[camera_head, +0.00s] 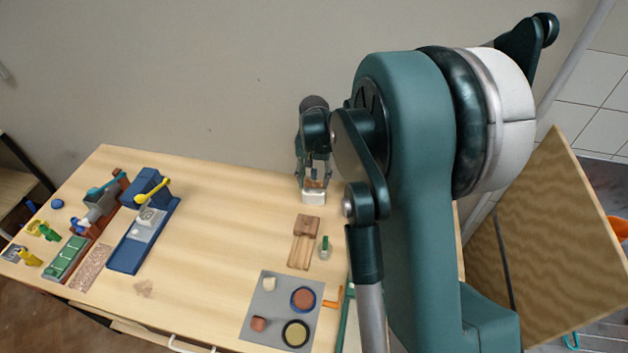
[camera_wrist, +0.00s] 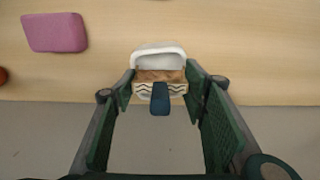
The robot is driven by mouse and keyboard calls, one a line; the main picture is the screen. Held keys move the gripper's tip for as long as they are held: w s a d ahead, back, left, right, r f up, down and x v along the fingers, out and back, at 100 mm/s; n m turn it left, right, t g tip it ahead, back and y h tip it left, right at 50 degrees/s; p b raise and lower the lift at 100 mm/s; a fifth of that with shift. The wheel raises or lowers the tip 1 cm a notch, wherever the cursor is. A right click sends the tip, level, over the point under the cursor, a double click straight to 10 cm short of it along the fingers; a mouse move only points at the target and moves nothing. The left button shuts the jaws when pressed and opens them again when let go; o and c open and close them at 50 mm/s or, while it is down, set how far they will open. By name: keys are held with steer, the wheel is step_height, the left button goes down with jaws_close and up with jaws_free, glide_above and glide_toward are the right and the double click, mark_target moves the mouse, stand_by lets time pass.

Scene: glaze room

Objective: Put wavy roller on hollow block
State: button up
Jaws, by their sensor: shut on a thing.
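My gripper (camera_head: 314,174) is low at the back of the table, pointing down, and is shut on the wavy roller. In the wrist view, my gripper (camera_wrist: 160,86) has its two green fingers on either side of the roller (camera_wrist: 146,91), which has a cream band with dark wavy lines, a brown part and a dark blue handle (camera_wrist: 160,101). A white block with a raised rim, seemingly the hollow block (camera_wrist: 158,49), is right beyond the roller. In the head view the white block (camera_head: 313,198) is directly below my fingers. I cannot tell whether roller and block touch.
A pink block (camera_wrist: 55,32) lies to the left in the wrist view. A wooden tool (camera_head: 304,243) and a grey mat (camera_head: 262,301) with pots lie at the front. Blue and red racks (camera_head: 128,255) stand left. The table's middle is clear. My arm hides the right side.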

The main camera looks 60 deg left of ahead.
steer(key=shift+d+f, duration=0.1)
steer(key=shift+f, duration=0.25)
steer(key=o, duration=1)
steer(key=shift+w+a+f, duration=0.1)
steer(key=shift+a+f, duration=0.1)
steer(key=shift+f, duration=0.05)
steer(key=shift+d+r, duration=0.1)
steer(key=shift+r, duration=0.1)
steer(key=shift+r, duration=0.2)
steer(key=shift+r+p, duration=0.55)
steer(key=shift+r, duration=0.15)
step_height(320, 180, up, 12)
steer(key=shift+f+b, duration=0.25)
steer(key=shift+b, duration=0.2)
